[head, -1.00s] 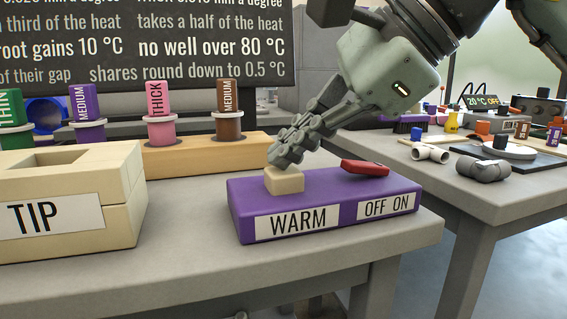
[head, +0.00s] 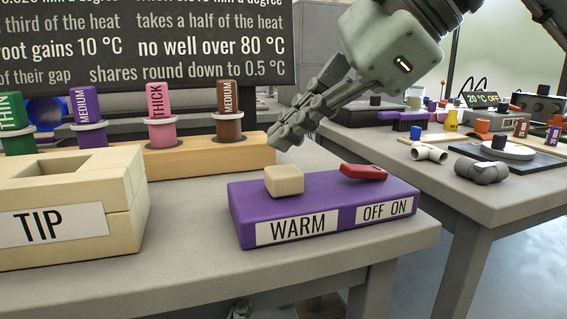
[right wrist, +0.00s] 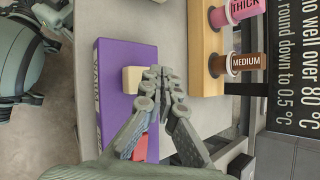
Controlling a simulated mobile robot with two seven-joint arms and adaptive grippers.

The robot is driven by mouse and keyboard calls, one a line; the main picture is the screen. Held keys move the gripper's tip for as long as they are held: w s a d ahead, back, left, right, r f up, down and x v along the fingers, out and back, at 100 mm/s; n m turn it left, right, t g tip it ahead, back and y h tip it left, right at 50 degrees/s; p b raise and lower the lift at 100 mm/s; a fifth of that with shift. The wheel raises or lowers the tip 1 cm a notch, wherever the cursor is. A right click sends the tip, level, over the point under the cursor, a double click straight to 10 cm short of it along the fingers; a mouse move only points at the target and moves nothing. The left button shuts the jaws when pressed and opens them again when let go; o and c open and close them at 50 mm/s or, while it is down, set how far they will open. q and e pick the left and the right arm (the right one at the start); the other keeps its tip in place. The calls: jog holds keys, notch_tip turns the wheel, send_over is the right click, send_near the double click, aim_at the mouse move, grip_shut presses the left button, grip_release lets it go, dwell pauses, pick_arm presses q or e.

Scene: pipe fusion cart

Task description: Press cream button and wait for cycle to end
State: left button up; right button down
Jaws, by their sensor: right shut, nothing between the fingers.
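The cream button (head: 284,180) stands up from the left part of the purple box (head: 325,205), above the WARM label. A red rocker switch (head: 364,172) sits on the box's right part, above the OFF ON label. My right gripper (head: 279,140) is shut and empty, above and behind the cream button, with a visible gap between them in the head view. In the right wrist view, the shut fingertips (right wrist: 161,72) show beside the cream button (right wrist: 131,80), and the fingers partly cover the red switch (right wrist: 140,148).
A cream block labelled TIP (head: 120,200) stands left of the box. Behind it, a wooden rack (head: 200,154) holds several coloured labelled plugs. A second table (head: 450,165) at right holds pipe fittings and a display reading 20 °C OFF (head: 481,99). The table front is clear.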

aim_at(290, 171)
notch_tip(290, 171, up, 4)
jog(key=shift+r+p, duration=0.15)
jog(key=shift+p, duration=1.1)
pick_arm(q)
notch_tip(290, 171, up, 3)
jog(key=shift+r, duration=0.1)
